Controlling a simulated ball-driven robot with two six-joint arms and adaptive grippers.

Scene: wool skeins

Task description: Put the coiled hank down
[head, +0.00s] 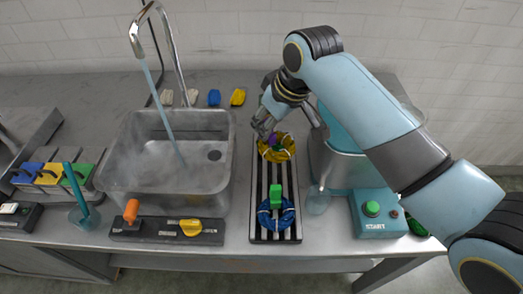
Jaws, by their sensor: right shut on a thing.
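A yellow coiled hank (283,154) with a purple piece (274,139) at its middle is at the far part of the black-and-silver slatted rack (264,182). My right gripper (268,130) reaches down to it from behind and is shut at the purple piece. The fingers partly cover the hank. I cannot tell whether the hank touches the slats. A blue coiled hank (284,218) with a green upright piece (276,196) lies on the near part of the same rack. My left gripper is not in view.
A steaming sink (215,188) with a tall tap stands left of the rack. A panel with orange and yellow knobs (190,227) lies in front of the sink.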

